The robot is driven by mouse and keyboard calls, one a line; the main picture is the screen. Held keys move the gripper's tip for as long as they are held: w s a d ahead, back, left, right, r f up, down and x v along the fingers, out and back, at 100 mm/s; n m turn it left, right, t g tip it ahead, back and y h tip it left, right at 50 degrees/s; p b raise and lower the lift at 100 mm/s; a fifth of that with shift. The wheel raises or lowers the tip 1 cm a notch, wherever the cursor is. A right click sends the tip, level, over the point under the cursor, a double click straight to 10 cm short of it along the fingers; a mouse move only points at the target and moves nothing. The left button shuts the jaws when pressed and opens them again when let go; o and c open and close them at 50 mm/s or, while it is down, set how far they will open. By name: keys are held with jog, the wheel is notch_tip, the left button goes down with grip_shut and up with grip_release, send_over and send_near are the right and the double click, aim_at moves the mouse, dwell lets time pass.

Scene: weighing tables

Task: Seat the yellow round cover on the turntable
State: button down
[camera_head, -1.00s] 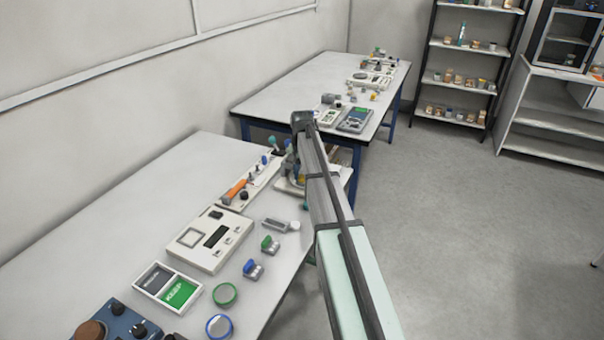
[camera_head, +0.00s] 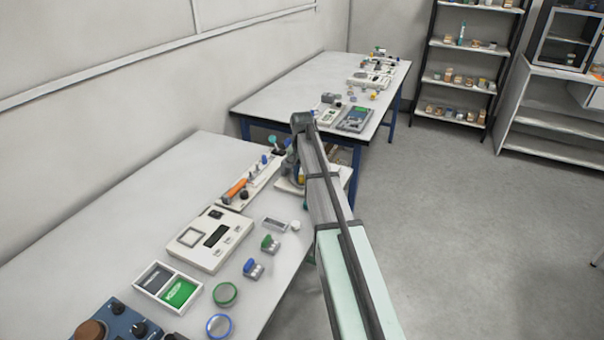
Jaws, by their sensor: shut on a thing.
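My arm reaches from the lower right to the far right corner of the near table. My gripper (camera_head: 293,178) is down behind my own arm link, and its fingertips are mostly hidden. A small yellow patch, seemingly the yellow round cover (camera_head: 302,172), shows at the gripper beside the link; its outline is mostly covered. A pale flat base (camera_head: 286,186) lies under it at the table corner. I cannot tell whether this is the turntable, or whether the cover touches it.
On the near table (camera_head: 130,190) stand a white scale (camera_head: 210,238), a tray with grey and green compartments (camera_head: 150,294), a green-rimmed dish (camera_head: 225,294), a blue-rimmed dish (camera_head: 219,326) and a strip with an orange-handled tool (camera_head: 235,188). The table's left part is clear.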

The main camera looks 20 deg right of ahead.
jog(key=shift+f, duration=0.2)
jog(key=c, duration=0.8)
grip_release()
